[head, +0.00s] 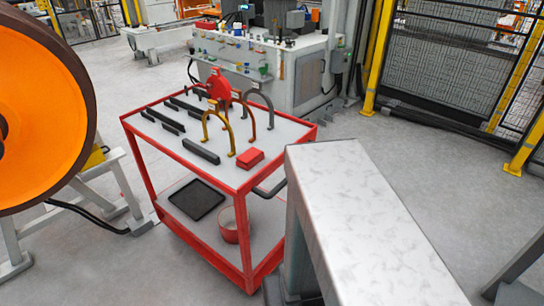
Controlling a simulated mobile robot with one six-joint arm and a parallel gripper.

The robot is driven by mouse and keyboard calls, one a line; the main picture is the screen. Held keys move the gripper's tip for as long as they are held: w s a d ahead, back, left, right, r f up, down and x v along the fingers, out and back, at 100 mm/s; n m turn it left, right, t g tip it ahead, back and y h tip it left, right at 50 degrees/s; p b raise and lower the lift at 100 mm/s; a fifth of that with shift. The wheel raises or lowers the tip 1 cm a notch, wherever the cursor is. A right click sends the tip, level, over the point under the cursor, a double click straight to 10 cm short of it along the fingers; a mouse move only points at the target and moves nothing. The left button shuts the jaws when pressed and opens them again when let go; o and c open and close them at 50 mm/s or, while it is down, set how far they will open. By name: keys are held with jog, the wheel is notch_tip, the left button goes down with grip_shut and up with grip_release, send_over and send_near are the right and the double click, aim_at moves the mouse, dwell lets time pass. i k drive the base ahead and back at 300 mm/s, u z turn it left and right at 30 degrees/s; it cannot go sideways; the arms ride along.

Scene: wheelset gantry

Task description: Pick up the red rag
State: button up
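A small red folded block (250,158), which looks like the red rag, lies on the grey top of a red-framed cart (222,177). It is near the cart's front right edge, beside the foot of a yellow arch-shaped piece (231,140). My gripper does not show in this view.
Several arches, dark bars (201,151) and a red round thing (219,87) share the cart top. Below are a black tray (196,200) and a reddish round container (229,226). A grey block (350,210) stands close at right. An orange wheel (40,115) stands left. Open floor lies right.

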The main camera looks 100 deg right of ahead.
aim_at(248, 159)
jog(key=z, duration=0.1)
jog(key=k, duration=0.45)
jog(key=z, duration=0.45)
jog(key=i, duration=0.6)
jog(key=z, duration=0.15)
jog(key=k, duration=0.6)
